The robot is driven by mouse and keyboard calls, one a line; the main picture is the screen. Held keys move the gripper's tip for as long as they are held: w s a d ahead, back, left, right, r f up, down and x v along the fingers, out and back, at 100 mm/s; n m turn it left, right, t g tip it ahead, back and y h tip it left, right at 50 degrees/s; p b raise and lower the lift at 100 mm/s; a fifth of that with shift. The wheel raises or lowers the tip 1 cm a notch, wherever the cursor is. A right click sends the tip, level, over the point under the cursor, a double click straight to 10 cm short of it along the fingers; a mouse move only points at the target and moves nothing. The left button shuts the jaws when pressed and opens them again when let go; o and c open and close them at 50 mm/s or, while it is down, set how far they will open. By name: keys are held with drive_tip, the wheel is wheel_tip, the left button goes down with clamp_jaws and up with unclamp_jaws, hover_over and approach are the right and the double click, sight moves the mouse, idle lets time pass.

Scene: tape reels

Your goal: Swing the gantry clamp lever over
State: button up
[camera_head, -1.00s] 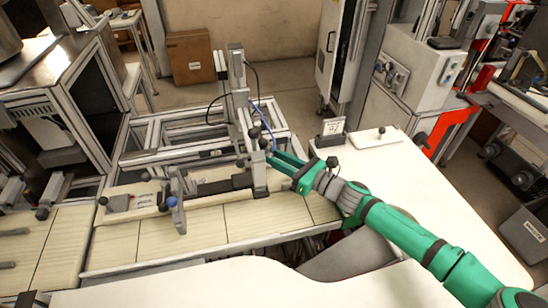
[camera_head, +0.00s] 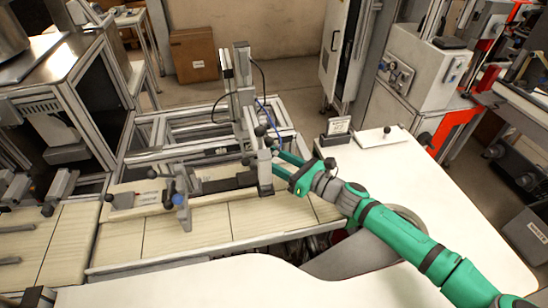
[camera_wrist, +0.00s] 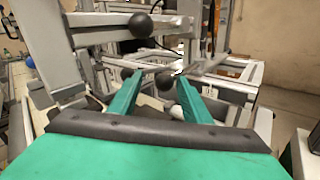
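The gantry (camera_head: 244,105) is a grey metal upright standing over the pale slatted bed, with black ball knobs on its near right side. My gripper (camera_head: 276,158) has green fingers and is at the right of the gantry, pointing left toward the knobs. In the wrist view my gripper (camera_wrist: 158,88) is open, its two fingers apart. A black ball knob (camera_wrist: 165,81) shows in the gap between the fingertips, on what looks like a lever. I cannot tell whether a finger touches it. Another black ball knob (camera_wrist: 140,25) sits above, clear of the fingers.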

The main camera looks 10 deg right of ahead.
drive_tip(key=v, duration=1)
drive_tip(key=shift+s+d, duration=0.25)
drive_tip(key=shift+d, duration=0.05)
